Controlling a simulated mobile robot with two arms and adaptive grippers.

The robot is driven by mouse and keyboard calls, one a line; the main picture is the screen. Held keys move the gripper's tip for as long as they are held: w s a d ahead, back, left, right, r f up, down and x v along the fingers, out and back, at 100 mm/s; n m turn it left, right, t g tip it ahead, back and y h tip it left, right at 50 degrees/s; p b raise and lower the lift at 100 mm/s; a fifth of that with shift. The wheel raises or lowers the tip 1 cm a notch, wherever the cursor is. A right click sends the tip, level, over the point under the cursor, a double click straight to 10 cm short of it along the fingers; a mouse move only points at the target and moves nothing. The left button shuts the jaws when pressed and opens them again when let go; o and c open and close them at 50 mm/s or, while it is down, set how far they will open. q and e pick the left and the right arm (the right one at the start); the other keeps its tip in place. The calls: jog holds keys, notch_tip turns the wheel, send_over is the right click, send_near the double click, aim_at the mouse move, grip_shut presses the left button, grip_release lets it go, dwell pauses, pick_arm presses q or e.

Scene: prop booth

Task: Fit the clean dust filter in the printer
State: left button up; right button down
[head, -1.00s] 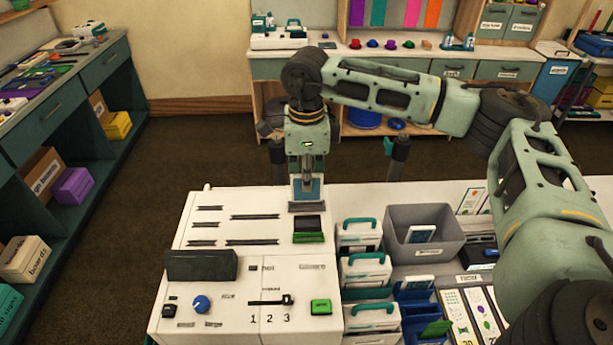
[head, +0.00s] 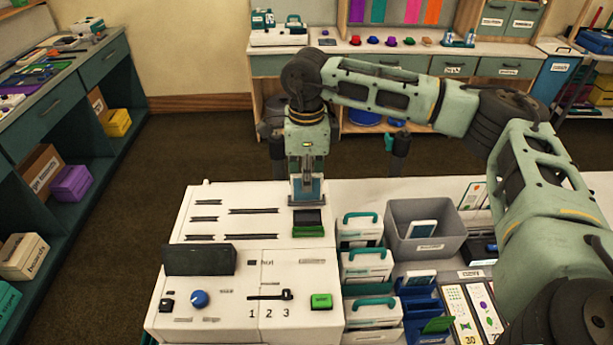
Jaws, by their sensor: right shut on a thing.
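The printer (head: 220,270) is the white machine at the front left, with dark slots, a blue knob, a slider marked 1 2 3 and a green button. My right gripper (head: 306,183) points down at the printer's far right part. It is shut on a teal panel with a pale frame, which looks like the dust filter (head: 308,191). The fingers hide part of it. Its lower end is at a dark slot edge; I cannot tell whether it is inside. Similar pale teal panels lie in the grey bin (head: 427,247) and the blue tray (head: 425,293). My left gripper is not in view.
White cases with teal handles (head: 362,265) stand in a row right of the printer. A black and green part (head: 308,222) sits on the printer in front of the gripper. Label cards (head: 463,315) lie at the front right. Open floor lies left of the printer.

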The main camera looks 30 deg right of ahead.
aim_at(307, 201)
jog(key=shift+f+b, duration=1.35)
jog(key=shift+f, duration=0.55)
jog(key=c, duration=1.8)
grip_release()
jog(key=shift+o, duration=0.2)
notch_tip(307, 201, up, 12)
